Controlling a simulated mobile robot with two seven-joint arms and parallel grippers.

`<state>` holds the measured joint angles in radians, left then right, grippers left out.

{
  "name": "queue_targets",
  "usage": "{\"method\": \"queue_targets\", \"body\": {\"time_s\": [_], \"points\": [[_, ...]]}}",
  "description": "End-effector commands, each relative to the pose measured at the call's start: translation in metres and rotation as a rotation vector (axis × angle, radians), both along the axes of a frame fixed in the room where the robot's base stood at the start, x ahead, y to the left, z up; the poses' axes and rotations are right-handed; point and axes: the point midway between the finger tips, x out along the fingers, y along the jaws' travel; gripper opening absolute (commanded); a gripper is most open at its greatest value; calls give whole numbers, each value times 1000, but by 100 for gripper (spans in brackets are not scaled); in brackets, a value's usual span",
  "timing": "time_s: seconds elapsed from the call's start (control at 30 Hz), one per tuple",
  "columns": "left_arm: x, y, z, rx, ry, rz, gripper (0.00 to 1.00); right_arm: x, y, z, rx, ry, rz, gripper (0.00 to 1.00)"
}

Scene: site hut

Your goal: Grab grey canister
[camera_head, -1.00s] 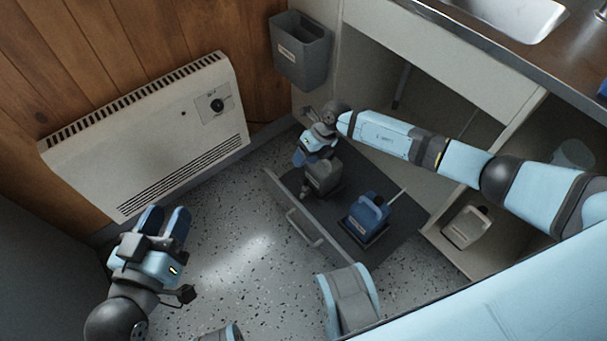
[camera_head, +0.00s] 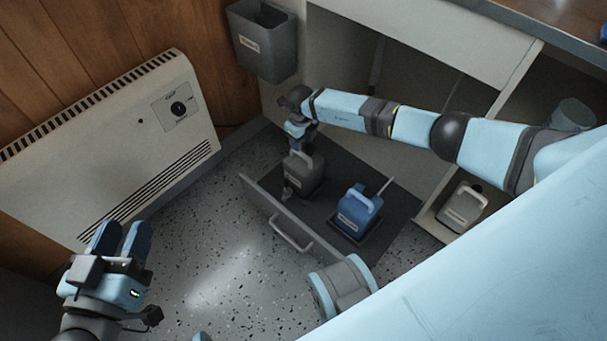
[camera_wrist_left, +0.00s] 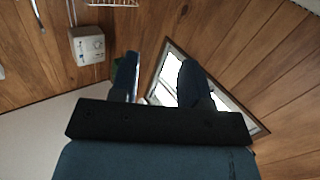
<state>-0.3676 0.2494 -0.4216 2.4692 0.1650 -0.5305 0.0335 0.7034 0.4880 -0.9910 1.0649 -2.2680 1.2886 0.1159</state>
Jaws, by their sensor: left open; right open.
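The dark grey canister (camera_head: 305,178) stands upright in the pulled-out drawer, at its left end, with its handle on top. My right gripper (camera_head: 299,144) is at the canister's far upper side, close to its handle. Its fingers are partly hidden, and I cannot tell whether they touch the canister. My left gripper (camera_head: 120,238) is open and empty over the floor at the lower left, well away from the canister. Its two spread fingers also show in the left wrist view (camera_wrist_left: 161,80), with nothing between them.
A blue canister (camera_head: 357,213) stands in the drawer to the right. A pale canister (camera_head: 462,208) sits in the cabinet compartment. The drawer front (camera_head: 270,214) has a bar handle. A grey bin (camera_head: 262,45) hangs on the cabinet side; a white heater (camera_head: 105,150) stands left.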

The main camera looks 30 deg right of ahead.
Motion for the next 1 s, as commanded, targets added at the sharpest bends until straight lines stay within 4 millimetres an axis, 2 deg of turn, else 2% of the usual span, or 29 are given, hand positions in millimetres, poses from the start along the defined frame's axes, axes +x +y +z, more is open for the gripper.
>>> {"method": "queue_targets", "body": {"time_s": [0.3, 0.57, 0.6, 0.8, 1.0], "points": [[12, 8, -4, 85, -148, 6, 43, -6, 6, -47, 2, 2, -2, 48], [17, 10, 7, 112, -203, 7, 43, -5, 5, -50, 1, 0, -1, 48], [17, 10, 7, 112, -202, 6, 43, -5, 5, -50, 1, 0, -1, 45], [16, 10, 5, 111, -193, 5, 43, -6, 5, -50, 1, 0, -1, 0], [14, 9, 1, 106, -181, 7, 43, -6, 5, -50, 1, 1, -1, 0]]}}
